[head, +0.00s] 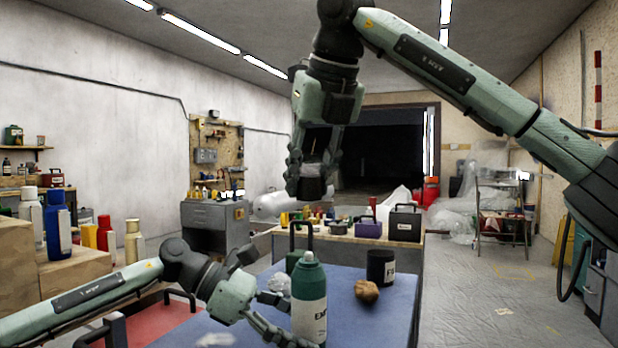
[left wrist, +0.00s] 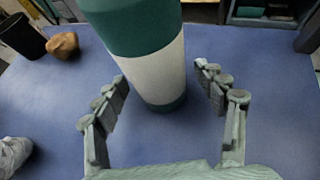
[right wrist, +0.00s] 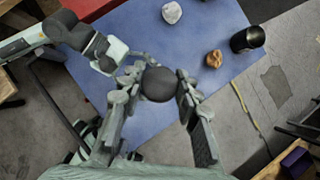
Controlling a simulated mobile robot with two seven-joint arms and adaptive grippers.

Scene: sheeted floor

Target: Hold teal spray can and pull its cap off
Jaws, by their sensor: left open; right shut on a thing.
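The teal spray can (head: 309,310) with a white label stands upright on the blue tabletop; its top is bare with a small nozzle showing. In the left wrist view the can (left wrist: 150,65) is between the spread fingers of my left gripper (left wrist: 161,80), with visible gaps on both sides. In the head view the left gripper (head: 288,326) is low beside the can, partly hidden by it. My right gripper (head: 312,172) is raised well above the can, shut on the dark cap (head: 312,189). The cap (right wrist: 157,84) also shows between its fingers in the right wrist view.
A green handled case (head: 293,261) stands behind the can. The tabletop right of the can is mostly clear.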

